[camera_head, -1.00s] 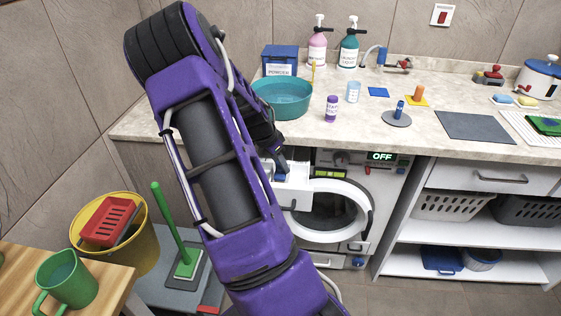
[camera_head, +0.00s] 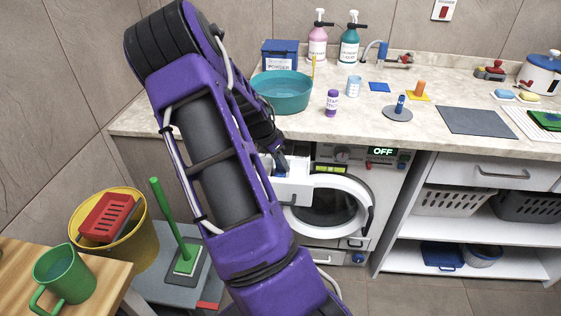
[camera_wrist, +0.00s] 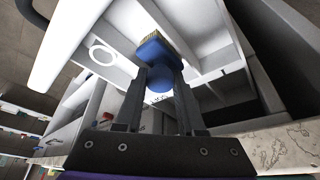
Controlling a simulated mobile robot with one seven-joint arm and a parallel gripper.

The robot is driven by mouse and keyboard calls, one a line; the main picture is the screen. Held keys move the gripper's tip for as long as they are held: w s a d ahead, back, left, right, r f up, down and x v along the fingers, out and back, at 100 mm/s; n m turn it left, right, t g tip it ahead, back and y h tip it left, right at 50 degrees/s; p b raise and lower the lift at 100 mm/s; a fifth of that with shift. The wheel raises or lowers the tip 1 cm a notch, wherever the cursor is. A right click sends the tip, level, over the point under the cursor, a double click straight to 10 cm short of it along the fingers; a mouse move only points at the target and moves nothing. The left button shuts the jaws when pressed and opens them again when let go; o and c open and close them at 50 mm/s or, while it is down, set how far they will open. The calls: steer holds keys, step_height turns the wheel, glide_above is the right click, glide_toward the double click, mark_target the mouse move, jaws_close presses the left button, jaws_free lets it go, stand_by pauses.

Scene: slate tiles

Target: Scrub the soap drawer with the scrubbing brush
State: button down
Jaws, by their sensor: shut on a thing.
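The scrubbing brush (camera_wrist: 157,54) has a blue body and pale yellowish bristles. My gripper (camera_wrist: 160,82) is shut on it, with one finger on each side of its rounded blue end. The bristles point at the white soap drawer (camera_wrist: 205,22), whose walls and compartments fill the upper wrist view. The bristle end overlaps a drawer wall there; I cannot tell whether it touches. In the head view the soap drawer (camera_head: 292,194) is pulled out at the washing machine's upper left. My gripper (camera_head: 281,163) is above it, and my arm hides part of both.
The washing machine (camera_head: 371,190) has its round door (camera_head: 370,207) standing close to the drawer's right. The worktop (camera_head: 300,124) overhangs just above, with a teal basin (camera_head: 283,92) near its edge.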

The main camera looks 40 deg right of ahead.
steer(key=shift+f, duration=0.25)
steer(key=shift+w+d+b, duration=0.3)
steer(key=shift+w+d, duration=0.25)
steer(key=shift+d, duration=0.15)
steer(key=shift+s+a, duration=1.1)
steer(key=shift+a, duration=0.3)
steer(key=shift+w+d, duration=1.1)
steer(key=shift+d, duration=0.3)
steer(key=shift+s+a, duration=1.1)
steer(key=shift+a, duration=0.3)
steer(key=shift+d, duration=0.1)
